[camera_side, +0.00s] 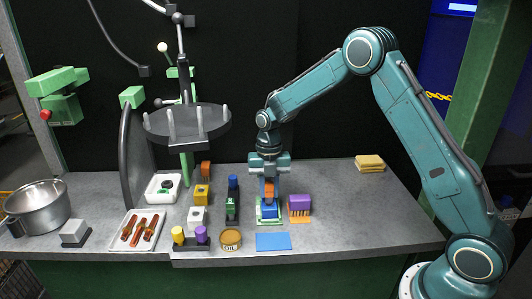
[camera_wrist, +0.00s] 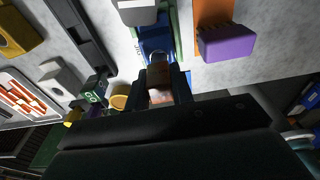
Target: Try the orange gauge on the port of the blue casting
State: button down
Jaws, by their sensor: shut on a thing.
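My gripper (camera_side: 269,186) points down over the blue casting (camera_side: 268,211) and is shut on the orange gauge (camera_side: 269,192). The casting stands on a green and white base in the middle of the counter. The gauge is upright, directly above or at the casting's top. I cannot tell whether its lower end is inside the port, as the port is hidden. In the wrist view the gauge (camera_wrist: 160,74) shows between my fingertips (camera_wrist: 162,82), with the blue casting (camera_wrist: 157,42) just beyond it.
A purple block (camera_side: 299,202) stands close on the right. On the left is a dark rack with a blue-topped gauge (camera_side: 233,183) and a green block (camera_side: 231,208). A blue mat (camera_side: 273,242) and a round tan dish (camera_side: 231,240) lie in front.

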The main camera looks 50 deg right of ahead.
jog(key=shift+f, duration=0.45)
dwell(1.1)
jog(key=shift+r, duration=0.2)
jog(key=shift+r, duration=3.35)
